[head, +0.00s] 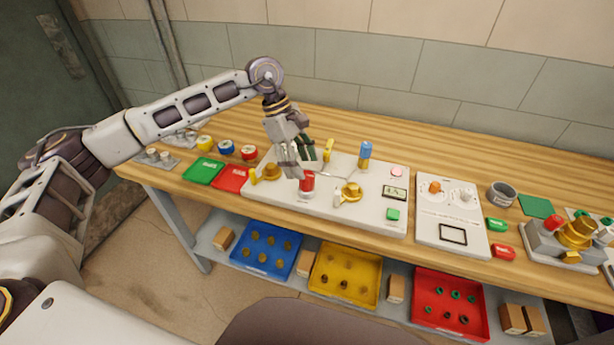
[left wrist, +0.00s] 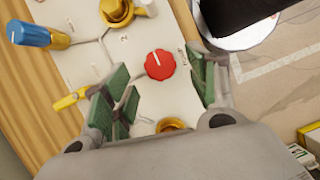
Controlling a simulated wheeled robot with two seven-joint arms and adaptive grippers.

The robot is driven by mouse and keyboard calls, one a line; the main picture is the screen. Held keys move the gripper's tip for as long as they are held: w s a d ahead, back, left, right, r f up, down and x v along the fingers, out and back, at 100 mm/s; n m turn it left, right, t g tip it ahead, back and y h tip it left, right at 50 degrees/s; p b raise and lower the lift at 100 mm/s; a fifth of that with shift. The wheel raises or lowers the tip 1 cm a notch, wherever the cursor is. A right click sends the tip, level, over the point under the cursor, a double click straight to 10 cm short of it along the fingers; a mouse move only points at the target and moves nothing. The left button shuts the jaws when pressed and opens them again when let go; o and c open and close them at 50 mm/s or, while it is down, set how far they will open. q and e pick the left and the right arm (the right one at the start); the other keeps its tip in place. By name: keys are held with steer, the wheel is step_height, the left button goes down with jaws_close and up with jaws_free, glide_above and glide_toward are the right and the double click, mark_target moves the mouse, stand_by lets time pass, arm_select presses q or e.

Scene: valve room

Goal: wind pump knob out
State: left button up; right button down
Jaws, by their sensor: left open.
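A red knob (head: 307,184) with a white pointer line stands on the white panel (head: 378,213) on the bench. In the left wrist view the red knob (left wrist: 160,65) shows between my spread fingers, apart from both green pads. My left gripper (head: 300,165) is open and empty, above and just left of the knob in the head view. In the left wrist view its fingertips (left wrist: 165,82) flank the knob. Whether the fingertips reach down to the knob's height, I cannot tell. My right gripper is not in view.
Gold valves (head: 351,192) sit beside the knob on the panel. A blue-topped post (head: 365,153) and a yellow lever (head: 328,148) stand behind it. A second white panel (head: 450,213) lies to the right. Coloured bins, including a yellow one (head: 320,288), sit on the lower shelf.

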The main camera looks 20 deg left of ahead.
mark_target(306, 175)
arm_select(q)
steer(key=shift+x, duration=2.5)
steer(key=c, duration=1)
